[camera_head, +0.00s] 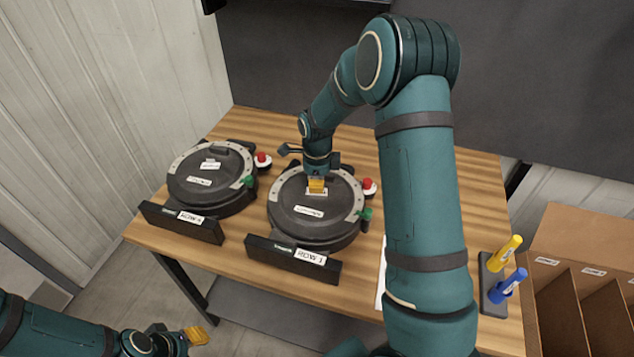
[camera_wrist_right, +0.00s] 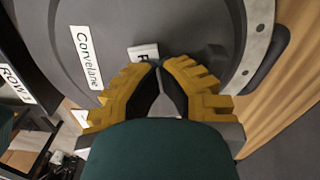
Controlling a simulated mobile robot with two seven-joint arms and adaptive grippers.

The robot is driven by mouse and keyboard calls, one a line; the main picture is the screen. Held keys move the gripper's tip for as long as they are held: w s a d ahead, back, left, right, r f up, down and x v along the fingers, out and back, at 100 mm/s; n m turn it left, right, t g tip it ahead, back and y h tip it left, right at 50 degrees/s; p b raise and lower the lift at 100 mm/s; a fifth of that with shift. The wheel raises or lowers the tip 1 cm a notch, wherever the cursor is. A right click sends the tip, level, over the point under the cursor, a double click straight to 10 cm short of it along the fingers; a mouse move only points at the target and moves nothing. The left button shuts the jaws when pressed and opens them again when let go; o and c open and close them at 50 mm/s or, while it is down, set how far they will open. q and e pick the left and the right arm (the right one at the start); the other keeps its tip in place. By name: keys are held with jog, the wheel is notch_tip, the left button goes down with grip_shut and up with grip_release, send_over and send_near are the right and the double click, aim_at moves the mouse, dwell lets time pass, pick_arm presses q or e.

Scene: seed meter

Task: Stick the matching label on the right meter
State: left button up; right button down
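The right meter (camera_head: 300,235) is a round dark-grey lidded unit with a "ROW 1" plate (camera_head: 310,257) at its front. A printed label (camera_head: 309,211) sits on its lid and shows larger in the right wrist view (camera_wrist_right: 86,57). My right gripper (camera_head: 316,186) is low over the lid, its yellow fingertips together. A small white label (camera_wrist_right: 143,52) lies at the fingertips, flat against or just above the lid; its text is mostly hidden and I cannot tell whether the fingers touch it. My left gripper (camera_head: 195,337) is off the table at the lower left, its opening unclear.
The left meter (camera_head: 208,190) stands beside it with its own labels. Red and green knobs stick out beside both meters. A white sheet (camera_head: 381,275) lies partly behind my right arm. Yellow (camera_head: 502,252) and blue (camera_head: 508,285) markers stand in a holder near a cardboard divider box (camera_head: 580,240).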

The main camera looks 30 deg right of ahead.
jog(key=shift+f+b, duration=0.3)
jog(key=shift+f, duration=0.2)
dwell(1.2)
jog(key=c, duration=1.1)
grip_release()
jog(key=shift+o, duration=0.2)
jog(key=shift+r, duration=0.15)
jog(key=shift+r+p, duration=2.5)
jog(key=shift+r, duration=0.9)
